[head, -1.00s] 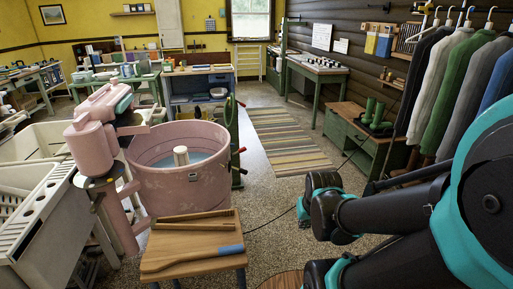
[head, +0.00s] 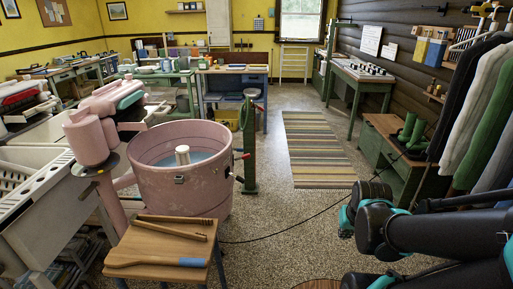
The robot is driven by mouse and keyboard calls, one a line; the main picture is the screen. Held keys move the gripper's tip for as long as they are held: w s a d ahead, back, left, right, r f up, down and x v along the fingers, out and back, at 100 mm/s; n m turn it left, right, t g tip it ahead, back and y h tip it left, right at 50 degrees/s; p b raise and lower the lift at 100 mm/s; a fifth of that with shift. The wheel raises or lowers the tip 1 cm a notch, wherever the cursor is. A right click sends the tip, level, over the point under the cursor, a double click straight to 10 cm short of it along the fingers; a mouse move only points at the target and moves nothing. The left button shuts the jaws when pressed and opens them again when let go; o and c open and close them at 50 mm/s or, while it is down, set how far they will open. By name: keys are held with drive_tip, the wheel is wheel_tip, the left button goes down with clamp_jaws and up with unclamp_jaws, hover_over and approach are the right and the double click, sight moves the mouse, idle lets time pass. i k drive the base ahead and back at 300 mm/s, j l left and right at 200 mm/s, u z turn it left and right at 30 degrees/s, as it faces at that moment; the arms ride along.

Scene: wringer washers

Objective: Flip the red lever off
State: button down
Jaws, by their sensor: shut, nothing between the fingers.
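A pink round washer tub (head: 180,188) with a pale centre post (head: 182,155) stands left of centre in the head view. At its right side a small red-tipped lever (head: 243,156) shows against a green post (head: 250,150). A second small handle (head: 239,178) sits just below it, dark with a reddish end. They are too small to tell which way they are set. My dark and teal arm is at the lower right, well apart from the levers. My gripper is not in view.
A wooden stool (head: 165,255) with wooden tools stands before the tub. A dark cord (head: 290,232) crosses the speckled floor. A striped rug (head: 317,150) lies beyond. A green cabinet (head: 395,160) and hanging clothes (head: 480,120) line the right. Floor right of the tub is mostly open.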

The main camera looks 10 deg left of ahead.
sight(248, 156)
drive_tip(key=i+l, duration=0.1)
drive_tip(key=i, duration=0.3)
drive_tip(key=i+l, duration=0.15)
drive_tip(key=i, duration=0.2)
drive_tip(key=i+l+u, duration=0.1)
drive_tip(key=i, duration=0.3)
drive_tip(key=i+j, duration=0.55)
drive_tip(key=i, duration=0.1)
